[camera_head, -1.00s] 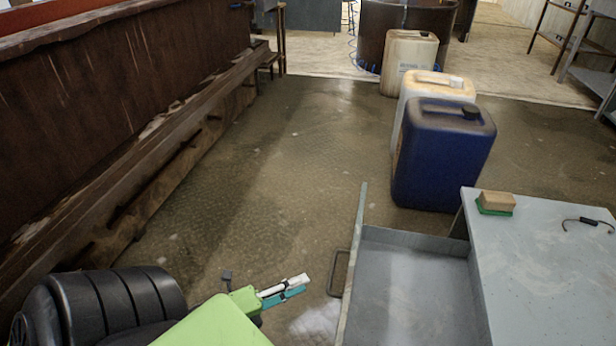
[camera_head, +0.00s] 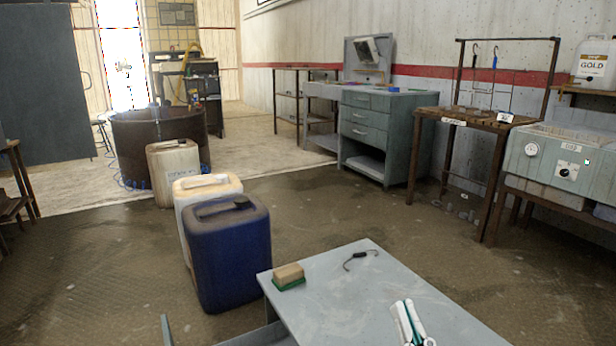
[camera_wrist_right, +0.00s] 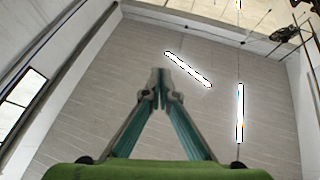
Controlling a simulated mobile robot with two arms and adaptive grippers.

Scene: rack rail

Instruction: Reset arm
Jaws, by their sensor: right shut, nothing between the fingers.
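My right gripper (camera_head: 408,322) shows at the bottom of the head view, in front of the grey table top (camera_head: 352,262), its fingers pointing up. In the right wrist view its teal fingers (camera_wrist_right: 160,88) meet at the tips, with nothing between them. Behind them that view shows only the ceiling with lamps and a wall. My left gripper is in neither view now.
A wooden rack table (camera_head: 470,118) stands at the back right. Floor between is clear.

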